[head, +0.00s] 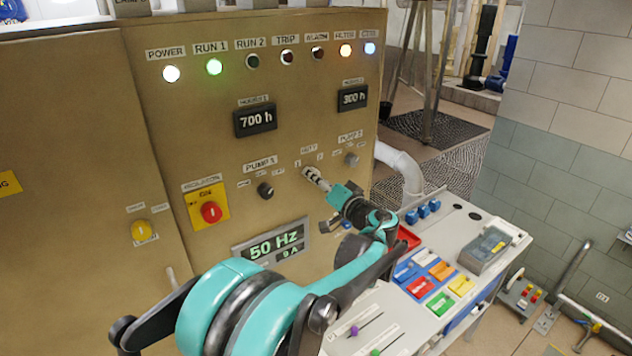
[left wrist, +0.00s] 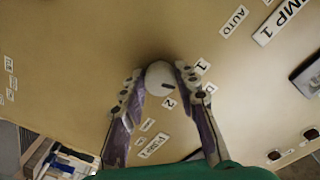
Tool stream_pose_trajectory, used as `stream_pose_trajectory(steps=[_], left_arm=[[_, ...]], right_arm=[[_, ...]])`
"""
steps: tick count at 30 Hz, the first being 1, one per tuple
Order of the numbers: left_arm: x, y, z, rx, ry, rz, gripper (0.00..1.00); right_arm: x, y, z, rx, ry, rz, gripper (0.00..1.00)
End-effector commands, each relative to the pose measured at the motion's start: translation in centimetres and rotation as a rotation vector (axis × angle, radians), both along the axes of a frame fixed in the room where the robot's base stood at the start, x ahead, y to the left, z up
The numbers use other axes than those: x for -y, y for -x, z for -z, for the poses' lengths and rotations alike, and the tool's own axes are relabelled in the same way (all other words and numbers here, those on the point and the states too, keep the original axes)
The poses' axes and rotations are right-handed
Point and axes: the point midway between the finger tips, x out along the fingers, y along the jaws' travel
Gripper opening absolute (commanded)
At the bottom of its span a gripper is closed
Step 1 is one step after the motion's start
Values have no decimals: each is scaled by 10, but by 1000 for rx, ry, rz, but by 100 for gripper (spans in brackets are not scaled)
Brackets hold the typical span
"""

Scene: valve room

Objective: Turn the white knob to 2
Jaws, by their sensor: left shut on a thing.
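The white knob (left wrist: 158,76) sits on the tan panel between the fingers of my left gripper (left wrist: 160,82) in the left wrist view. The fingers are shut on it, one on each side. A short dark mark on the knob's face points toward the right finger, roughly to the side of the 1 labels. The 2 label (left wrist: 169,103) lies just below the knob in that view. In the head view my left gripper (head: 316,178) reaches the panel under the DUTY label (head: 309,148), and its fingers hide the knob. My right gripper is not in view.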

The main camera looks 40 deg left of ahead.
Motion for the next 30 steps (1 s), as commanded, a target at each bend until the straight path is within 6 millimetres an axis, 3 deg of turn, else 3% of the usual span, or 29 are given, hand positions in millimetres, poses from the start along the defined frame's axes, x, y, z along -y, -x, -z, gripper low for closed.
stream_pose_trajectory(steps=[30], left_arm=[[0, 0, -2, -885, -257, 0, 1]], right_arm=[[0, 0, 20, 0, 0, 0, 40]])
